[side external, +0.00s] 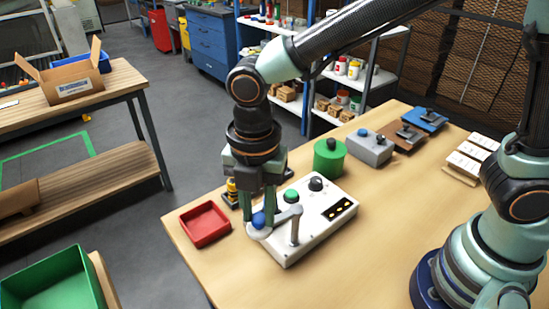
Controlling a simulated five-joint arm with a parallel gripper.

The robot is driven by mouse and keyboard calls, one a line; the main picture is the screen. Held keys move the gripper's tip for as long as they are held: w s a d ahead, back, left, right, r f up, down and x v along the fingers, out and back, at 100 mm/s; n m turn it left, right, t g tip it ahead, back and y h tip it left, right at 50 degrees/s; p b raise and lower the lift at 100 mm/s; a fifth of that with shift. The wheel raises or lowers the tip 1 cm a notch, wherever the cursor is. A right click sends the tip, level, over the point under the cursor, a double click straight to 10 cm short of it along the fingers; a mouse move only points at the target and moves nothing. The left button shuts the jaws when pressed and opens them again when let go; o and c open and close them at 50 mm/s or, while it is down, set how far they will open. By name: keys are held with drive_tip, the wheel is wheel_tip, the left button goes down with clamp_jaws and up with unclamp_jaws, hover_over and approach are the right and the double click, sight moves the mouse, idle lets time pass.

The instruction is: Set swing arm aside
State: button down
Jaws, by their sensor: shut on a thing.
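A white control box (318,219) stands on the wooden table. It has a green button (291,196), a black knob (316,184) and a dark panel. A grey swing arm (283,216) reaches left from a post on the box. Its left end has a round grey disc with a blue knob (258,220) on it. My gripper (259,215) points down at that end, with its fingers on either side of the blue knob, shut on it. The fingers hide part of the knob and the box's left edge.
A red tray (205,224) lies close to the left of the box, with a small yellow and black item (232,188) behind. A green cylinder (329,158) and a grey box (370,147) stand behind. The table's right front is clear.

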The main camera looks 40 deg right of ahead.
sight(263, 221)
drive_tip(key=shift+s+a+r+n, duration=0.1)
drive_tip(key=shift+s+n, duration=0.4)
drive_tip(key=shift+n, duration=0.4)
drive_tip(key=shift+s, duration=0.1)
drive_tip(key=c, duration=0.6)
unclamp_jaws()
wheel_tip(263, 221, up, 12)
